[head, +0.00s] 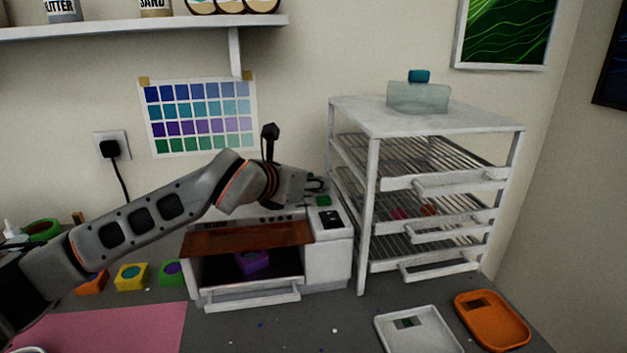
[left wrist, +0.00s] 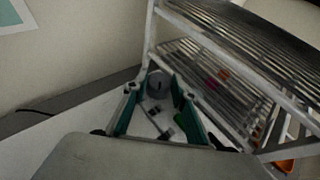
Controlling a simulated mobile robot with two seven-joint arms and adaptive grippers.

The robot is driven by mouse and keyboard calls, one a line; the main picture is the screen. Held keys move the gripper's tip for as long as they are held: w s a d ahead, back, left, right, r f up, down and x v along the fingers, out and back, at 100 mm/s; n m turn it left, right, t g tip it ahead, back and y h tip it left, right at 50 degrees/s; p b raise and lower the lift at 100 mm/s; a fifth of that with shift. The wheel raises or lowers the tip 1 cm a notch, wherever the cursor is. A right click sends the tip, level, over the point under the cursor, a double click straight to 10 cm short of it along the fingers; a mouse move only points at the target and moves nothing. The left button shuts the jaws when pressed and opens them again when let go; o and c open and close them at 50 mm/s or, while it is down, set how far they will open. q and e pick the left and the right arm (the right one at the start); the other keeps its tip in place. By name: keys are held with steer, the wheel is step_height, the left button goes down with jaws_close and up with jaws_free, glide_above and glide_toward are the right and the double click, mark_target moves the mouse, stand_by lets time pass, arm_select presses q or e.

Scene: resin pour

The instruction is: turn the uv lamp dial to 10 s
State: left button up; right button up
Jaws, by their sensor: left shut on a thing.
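The UV lamp (head: 329,258) is a white box on the bench, with a raised orange-brown window and its front drawer or door low. A purple mould (head: 252,262) sits inside. My left gripper (head: 318,184) reaches over the lamp's top right, beside the rack. In the left wrist view its teal-padded fingers are on both sides of a round grey dial (left wrist: 157,83), shut on it. The dial's setting is too small to read, and the dial is not clear in the head view. A dark panel (head: 331,219) shows on the lamp's top. My right gripper is out of view.
A white wire-shelf rack (head: 367,220) stands close right of the lamp, with a clear box (head: 418,97) on top. White (head: 385,335) and orange (head: 520,335) trays lie in front. Coloured moulds (head: 131,277) and a pink mat (head: 110,330) lie left.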

arm_select(q)
steer(key=o, duration=1.1)
steer(key=shift+f, duration=0.2)
steer(key=shift+c, duration=0.2)
steer(key=shift+o, duration=0.2)
steer(key=shift+r, duration=0.1)
steer(key=v, duration=1.2)
steer(key=shift+s, duration=0.1)
